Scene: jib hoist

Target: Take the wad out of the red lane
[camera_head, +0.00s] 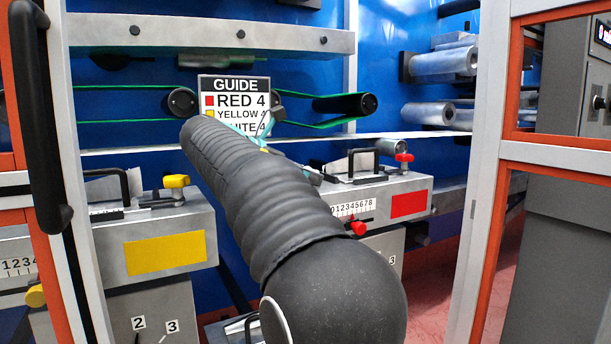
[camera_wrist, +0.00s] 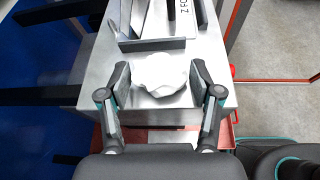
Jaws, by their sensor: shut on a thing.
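The wad (camera_wrist: 160,74) is a crumpled white lump over the grey metal top of a lane block in the wrist view. My gripper (camera_wrist: 159,69) has one finger on each side of it and is shut on it. I cannot tell whether the wad still touches the metal. In the head view my black-sleeved arm hides the wad and most of my gripper. The red lane (camera_head: 409,204) carries a red plate, a red knob on top and a number scale.
A yellow-marked lane (camera_head: 165,253) stands to the left. A guide sign (camera_head: 234,105) hangs behind, reading RED 4. Black handles (camera_head: 351,160) and a metal guide (camera_wrist: 150,44) rise near the wad. An orange-and-grey door frame (camera_head: 487,190) stands at right, with a dark handle (camera_head: 40,115) at left.

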